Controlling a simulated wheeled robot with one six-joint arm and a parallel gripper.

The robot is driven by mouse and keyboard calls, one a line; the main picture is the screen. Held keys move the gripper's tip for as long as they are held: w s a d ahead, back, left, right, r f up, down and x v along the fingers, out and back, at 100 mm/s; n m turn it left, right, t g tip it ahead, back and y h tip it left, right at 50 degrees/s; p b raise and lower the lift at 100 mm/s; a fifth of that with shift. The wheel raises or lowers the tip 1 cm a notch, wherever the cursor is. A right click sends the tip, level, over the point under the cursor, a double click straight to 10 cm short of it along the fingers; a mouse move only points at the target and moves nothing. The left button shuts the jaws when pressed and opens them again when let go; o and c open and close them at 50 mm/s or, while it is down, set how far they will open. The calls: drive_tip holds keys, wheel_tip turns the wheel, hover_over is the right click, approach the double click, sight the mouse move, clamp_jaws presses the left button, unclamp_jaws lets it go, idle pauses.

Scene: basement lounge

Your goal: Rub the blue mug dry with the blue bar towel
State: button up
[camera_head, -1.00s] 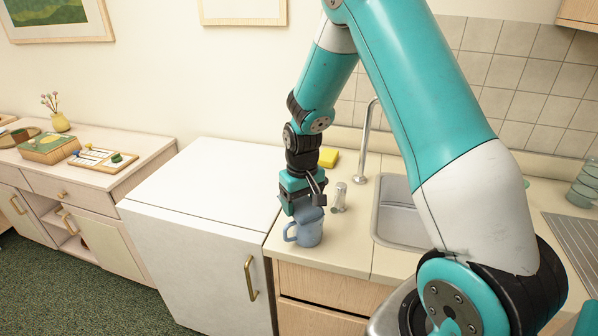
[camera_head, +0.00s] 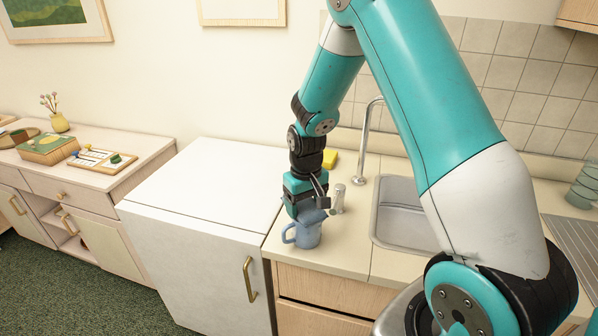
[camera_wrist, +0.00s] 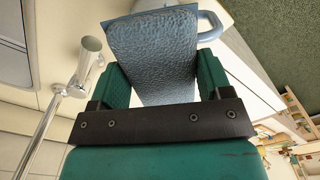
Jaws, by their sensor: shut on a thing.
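The blue mug (camera_head: 306,237) stands upright on the counter near its front left corner, with its handle to the left. My gripper (camera_head: 309,203) points down just above the mug. It is shut on the blue bar towel (camera_head: 313,216), which hangs down at the mug's rim; I cannot tell how far it reaches inside. In the wrist view the textured towel (camera_wrist: 155,55) spreads between the green fingers of my gripper (camera_wrist: 158,85) and covers most of the mug. Only the mug's handle (camera_wrist: 211,25) shows clearly there.
A metal shaker-like item (camera_head: 339,197) stands close right of my gripper. A yellow sponge (camera_head: 329,159), the tap (camera_head: 364,140) and the sink (camera_head: 402,215) lie beyond. The white cabinet top (camera_head: 205,180) on the left is clear.

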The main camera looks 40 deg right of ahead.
drive_tip(key=shift+w+a, duration=0.4)
drive_tip(key=shift+w, duration=0.1)
drive_tip(key=shift+w+a+r+p, duration=0.15)
drive_tip(key=shift+r+p, duration=0.2)
drive_tip(key=shift+p, duration=0.05)
drive_tip(key=shift+d+r+p, duration=0.2)
drive_tip(key=shift+r+p, duration=0.3)
drive_tip(key=shift+r, duration=0.6)
drive_tip(key=shift+r+p, duration=2.1)
drive_tip(key=shift+r, duration=0.6)
wheel_tip(320, 180, up, 8)
drive_tip(key=p, duration=0.6)
